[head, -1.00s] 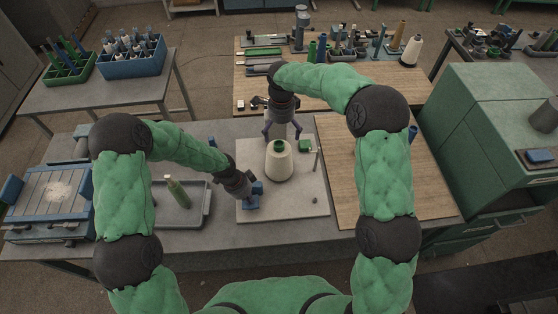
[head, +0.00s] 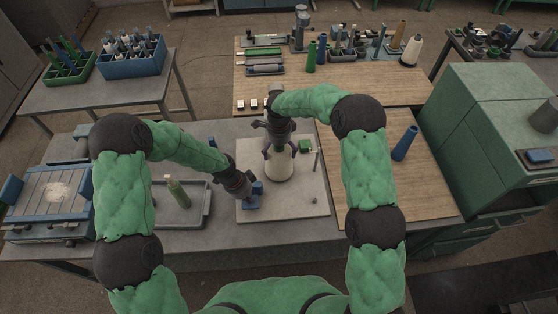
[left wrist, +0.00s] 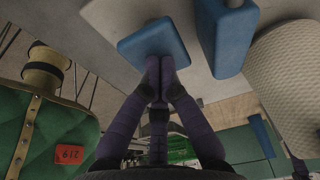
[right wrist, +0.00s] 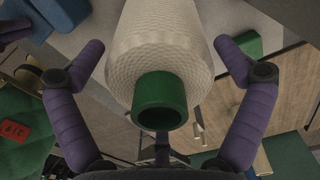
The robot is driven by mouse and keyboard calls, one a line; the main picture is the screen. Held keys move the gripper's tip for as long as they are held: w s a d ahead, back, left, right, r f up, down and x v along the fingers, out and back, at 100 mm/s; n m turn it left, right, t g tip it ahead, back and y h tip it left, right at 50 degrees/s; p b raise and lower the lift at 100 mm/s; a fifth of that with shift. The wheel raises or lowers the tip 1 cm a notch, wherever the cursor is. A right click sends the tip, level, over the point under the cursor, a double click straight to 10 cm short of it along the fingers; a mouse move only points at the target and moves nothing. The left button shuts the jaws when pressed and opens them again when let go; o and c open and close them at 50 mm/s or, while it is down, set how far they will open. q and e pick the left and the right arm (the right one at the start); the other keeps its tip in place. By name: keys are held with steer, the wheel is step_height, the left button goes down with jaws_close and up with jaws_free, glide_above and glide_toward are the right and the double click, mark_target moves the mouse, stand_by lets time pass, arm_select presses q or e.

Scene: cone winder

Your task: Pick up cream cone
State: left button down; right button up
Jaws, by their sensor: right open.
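The cream cone (head: 279,171) stands upright on the pale board on the bench, with a green core at its top. In the head view my right gripper (head: 279,150) is over the top of the cone and partly hides it. In the right wrist view the cone (right wrist: 162,42) with its green core (right wrist: 160,101) lies between the spread fingers of my right gripper (right wrist: 148,58), which is open, with gaps on both sides. My left gripper (head: 248,193) is low beside a blue block. In the left wrist view its fingertips (left wrist: 158,78) are together; the cone (left wrist: 292,80) is at right.
Blue blocks (left wrist: 152,38) sit right by my left fingertips. A grey tray (head: 188,217) with a green bottle stands to the left. A small green block (head: 305,146) and a thin post (head: 317,160) stand right of the cone. A blue cone (head: 405,143) stands on the wooden board.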

steer(key=c, duration=1)
steer(key=o, duration=1)
